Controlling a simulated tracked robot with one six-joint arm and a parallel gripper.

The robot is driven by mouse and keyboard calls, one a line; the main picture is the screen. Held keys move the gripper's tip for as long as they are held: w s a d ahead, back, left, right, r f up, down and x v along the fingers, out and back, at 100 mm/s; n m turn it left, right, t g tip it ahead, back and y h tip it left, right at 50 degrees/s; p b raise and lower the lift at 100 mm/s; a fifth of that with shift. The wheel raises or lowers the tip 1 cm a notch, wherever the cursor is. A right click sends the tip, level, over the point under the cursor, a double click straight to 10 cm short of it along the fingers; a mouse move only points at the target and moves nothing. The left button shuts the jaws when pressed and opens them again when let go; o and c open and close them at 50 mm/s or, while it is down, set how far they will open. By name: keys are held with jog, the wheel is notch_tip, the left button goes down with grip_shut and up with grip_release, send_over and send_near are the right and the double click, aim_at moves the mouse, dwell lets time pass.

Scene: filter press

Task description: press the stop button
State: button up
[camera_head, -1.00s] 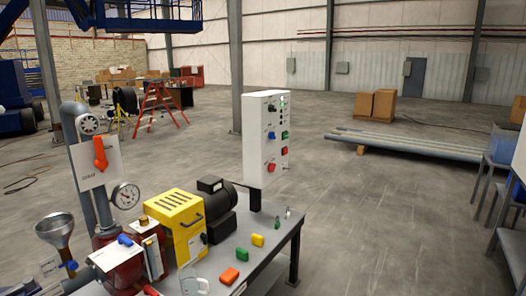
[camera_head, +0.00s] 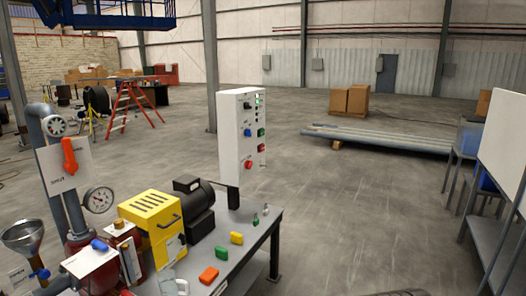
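A white control box (camera_head: 228,140) stands upright at the far end of the bench, near the middle of the picture. Small lamps sit near the top, some lit green. The labels are too small to read, so I cannot tell which red one is marked stop. My gripper is not in view.
The bench (camera_head: 248,226) holds a yellow machine (camera_head: 152,222) with a dark motor, a gauge (camera_head: 99,200), red vessels, a funnel (camera_head: 22,237) and several small coloured blocks. The floor (camera_head: 350,215) right of the bench is clear. Pipes (camera_head: 380,140) and tables (camera_head: 470,170) lie further right.

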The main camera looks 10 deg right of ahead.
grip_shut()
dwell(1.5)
